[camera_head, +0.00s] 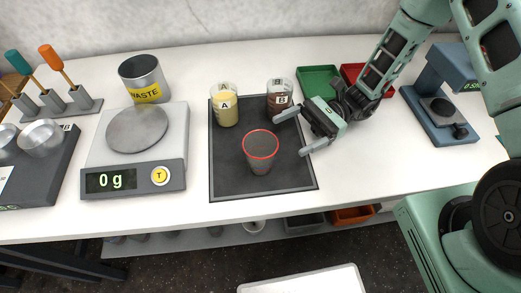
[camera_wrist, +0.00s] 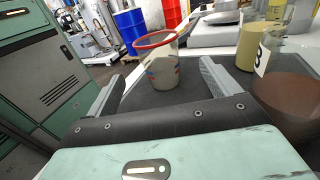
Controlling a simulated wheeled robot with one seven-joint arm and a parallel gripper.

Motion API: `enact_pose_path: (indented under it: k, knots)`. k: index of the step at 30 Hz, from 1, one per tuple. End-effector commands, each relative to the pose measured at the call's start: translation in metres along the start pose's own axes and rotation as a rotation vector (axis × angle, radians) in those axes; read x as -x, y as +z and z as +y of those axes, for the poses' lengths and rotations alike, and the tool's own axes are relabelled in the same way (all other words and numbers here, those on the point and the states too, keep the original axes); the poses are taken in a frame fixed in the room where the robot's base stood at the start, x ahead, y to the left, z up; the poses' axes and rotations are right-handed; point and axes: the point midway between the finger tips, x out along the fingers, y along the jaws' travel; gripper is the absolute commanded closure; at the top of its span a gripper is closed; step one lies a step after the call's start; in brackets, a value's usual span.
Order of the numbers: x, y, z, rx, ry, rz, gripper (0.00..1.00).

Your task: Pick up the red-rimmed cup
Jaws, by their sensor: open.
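The red-rimmed cup (camera_head: 260,153) is clear and stands upright on the dark mat (camera_head: 226,180), near the mat's front middle. My gripper (camera_head: 289,133) is open and low over the mat, to the right of the cup, with its fingers pointing left toward it. In the wrist view the cup (camera_wrist: 155,66) stands ahead, between the lines of the two fingers (camera_wrist: 158,88). It appears to be beyond or near the fingertips; I cannot tell if they touch. Nothing is held.
Cup A (camera_head: 224,106), with yellowish contents, and cup B (camera_head: 278,94), with brown contents, stand at the mat's back. A scale (camera_head: 101,151) reading 0 g and a WASTE container (camera_head: 144,77) are left. Green (camera_head: 318,79) and red trays lie behind my gripper.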

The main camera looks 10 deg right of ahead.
Motion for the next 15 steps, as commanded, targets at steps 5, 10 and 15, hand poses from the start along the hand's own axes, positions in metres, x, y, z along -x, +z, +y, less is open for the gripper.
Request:
enact_pose_path:
  k: [5, 10, 15]
  knots:
    - [-0.038, 0.004, 0.001, -0.001, 0.005, -0.002, 0.12]
    - [-0.059, 0.002, 0.001, 0.000, 0.003, 0.000, 0.12]
    - [-0.069, 0.003, 0.001, 0.000, 0.004, 0.000, 0.12]
